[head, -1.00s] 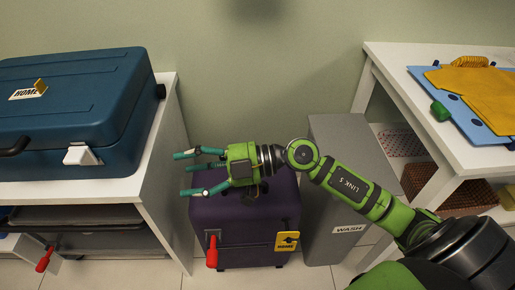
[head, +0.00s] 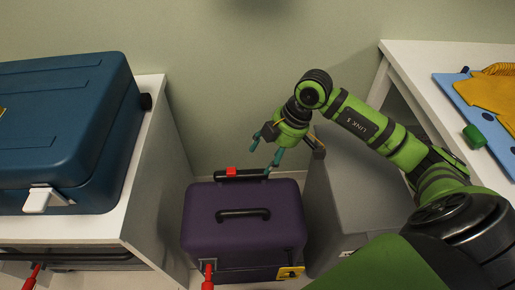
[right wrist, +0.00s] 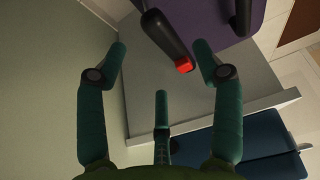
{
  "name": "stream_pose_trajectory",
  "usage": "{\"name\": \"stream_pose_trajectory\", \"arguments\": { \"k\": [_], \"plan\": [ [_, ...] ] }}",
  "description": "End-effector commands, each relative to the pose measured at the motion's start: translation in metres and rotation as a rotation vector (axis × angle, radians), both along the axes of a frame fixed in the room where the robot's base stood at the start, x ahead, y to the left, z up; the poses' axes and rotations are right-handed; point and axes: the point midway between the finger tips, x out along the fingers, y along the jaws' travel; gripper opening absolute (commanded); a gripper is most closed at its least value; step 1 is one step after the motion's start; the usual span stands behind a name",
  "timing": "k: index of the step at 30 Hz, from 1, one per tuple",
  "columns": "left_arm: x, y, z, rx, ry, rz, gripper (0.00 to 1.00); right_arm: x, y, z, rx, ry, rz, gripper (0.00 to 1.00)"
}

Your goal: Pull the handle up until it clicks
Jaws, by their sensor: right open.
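A purple suitcase (head: 205,225) stands on the floor between the shelf units. Along its back edge is a black bar handle (head: 248,174) with a red button (head: 231,171). A second black handle (head: 243,213) lies on its top. My right gripper (head: 264,152) is open and empty, pointing down by the right end of the back handle. In the right wrist view the back handle (right wrist: 166,36) and red button (right wrist: 184,65) appear beyond and partly between the open fingers (right wrist: 159,60), with no clear grip on it. My left gripper is not in view.
A blue case (head: 60,120) rests on the left white shelf unit (head: 150,110). A grey bin (head: 350,190) stands close on the suitcase's right, below my right arm. The wall (head: 210,90) is close behind.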

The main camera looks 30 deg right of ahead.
Motion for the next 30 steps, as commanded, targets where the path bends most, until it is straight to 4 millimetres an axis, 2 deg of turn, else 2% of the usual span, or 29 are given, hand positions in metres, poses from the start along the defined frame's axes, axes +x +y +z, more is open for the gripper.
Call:
{"name": "stream_pose_trajectory", "arguments": {
  "k": [5,12,18,28,29,30],
  "plan": [
    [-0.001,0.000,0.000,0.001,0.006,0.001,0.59,0.001,0.004,-0.009,0.003,0.001,0.002,0.67],
    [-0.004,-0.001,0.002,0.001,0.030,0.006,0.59,0.007,0.017,-0.043,0.004,0.001,0.001,0.67],
    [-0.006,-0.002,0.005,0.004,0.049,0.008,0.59,0.011,0.024,-0.062,0.003,0.000,0.002,0.67],
    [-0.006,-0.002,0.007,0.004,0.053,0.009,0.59,0.011,0.025,-0.066,0.003,-0.001,0.002,0.67],
    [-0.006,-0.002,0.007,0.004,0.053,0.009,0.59,0.011,0.025,-0.066,0.003,-0.001,0.002,0.59],
    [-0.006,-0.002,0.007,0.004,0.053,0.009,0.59,0.011,0.025,-0.066,0.003,-0.001,0.002,0.43]
  ]
}}
